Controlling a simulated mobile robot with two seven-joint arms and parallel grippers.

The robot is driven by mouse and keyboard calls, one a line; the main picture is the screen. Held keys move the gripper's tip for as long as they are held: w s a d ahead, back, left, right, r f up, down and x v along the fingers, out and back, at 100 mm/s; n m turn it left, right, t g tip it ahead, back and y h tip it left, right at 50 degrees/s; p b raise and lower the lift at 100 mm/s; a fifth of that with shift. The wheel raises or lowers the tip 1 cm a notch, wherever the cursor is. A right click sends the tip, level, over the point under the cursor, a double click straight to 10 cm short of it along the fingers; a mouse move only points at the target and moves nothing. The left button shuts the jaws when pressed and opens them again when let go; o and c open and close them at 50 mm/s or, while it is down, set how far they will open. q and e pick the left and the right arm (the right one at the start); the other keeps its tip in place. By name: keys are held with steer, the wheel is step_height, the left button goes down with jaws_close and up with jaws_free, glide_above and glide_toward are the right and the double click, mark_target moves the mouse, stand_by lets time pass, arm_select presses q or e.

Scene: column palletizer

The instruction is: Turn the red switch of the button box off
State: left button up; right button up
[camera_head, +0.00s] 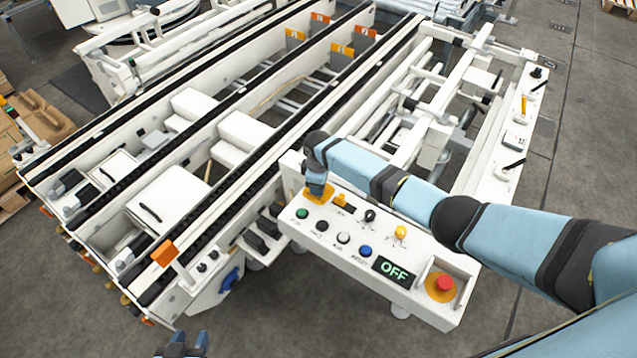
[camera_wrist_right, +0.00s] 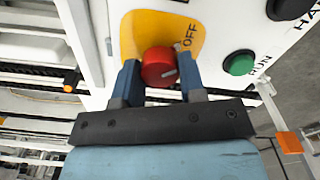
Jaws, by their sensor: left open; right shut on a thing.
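The white button box (camera_head: 325,247) stands at the front of the conveyor. Its red switch (camera_wrist_right: 158,70) sits on a yellow plate (camera_wrist_right: 132,28) marked OFF in the right wrist view, with a light pointer line on the knob. My right gripper (camera_wrist_right: 160,77) has one blue finger on each side of the red switch and is shut on it. In the head view my right gripper (camera_head: 317,188) covers the switch at the box's far left corner. A display (camera_head: 393,271) on the box reads OFF in green. My left gripper (camera_head: 184,346) is open and empty at the bottom edge.
A green button (camera_head: 302,213), a blue button (camera_head: 365,251), black and yellow selectors, and a red emergency stop (camera_head: 444,284) share the panel. The white conveyor frame with black rails (camera_head: 240,87) lies behind and left. Open floor lies in front of the box.

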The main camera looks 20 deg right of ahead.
steer(key=shift+n, duration=0.6)
steer(key=o, duration=0.9)
step_height(320, 180, up, 14)
steer(key=shift+f, duration=0.1)
steer(key=shift+f, duration=0.1)
